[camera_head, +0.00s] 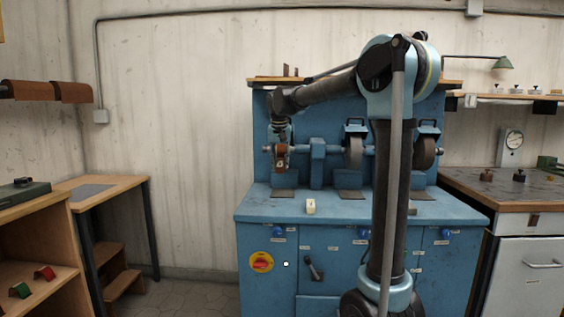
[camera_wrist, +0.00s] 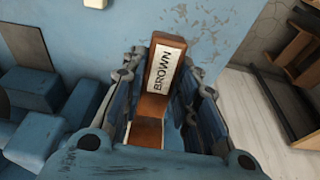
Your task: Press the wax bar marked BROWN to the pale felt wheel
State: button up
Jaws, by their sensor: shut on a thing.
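My gripper (camera_head: 281,156) is at the left end of the blue polishing machine, over the bench. In the wrist view its fingers (camera_wrist: 160,92) are shut on the sides of a brown wax bar (camera_wrist: 153,80) whose white label reads BROWN. In the head view, a small reddish-brown patch shows at the gripper. A grey-brown wheel (camera_head: 353,152) sits mid-shaft and a darker brown wheel (camera_head: 425,152) sits to the right, partly behind my arm. No clearly pale wheel shows; my gripper covers the left end of the shaft. Contact between bar and any wheel cannot be seen.
A whitish block (camera_head: 310,206) lies on the blue bench (camera_head: 262,208). Dark pads lie below the shaft. A red rotary switch on yellow (camera_head: 261,262) is on the bench front. A wooden table (camera_head: 135,183) stands left, and a workbench (camera_head: 520,195) stands right.

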jog(key=shift+s+f, duration=0.2)
jog(key=shift+s, duration=0.6)
jog(key=shift+s+f, duration=0.15)
jog(key=shift+s, duration=0.6)
jog(key=shift+s+f, duration=0.2)
jog(key=shift+s, duration=0.6)
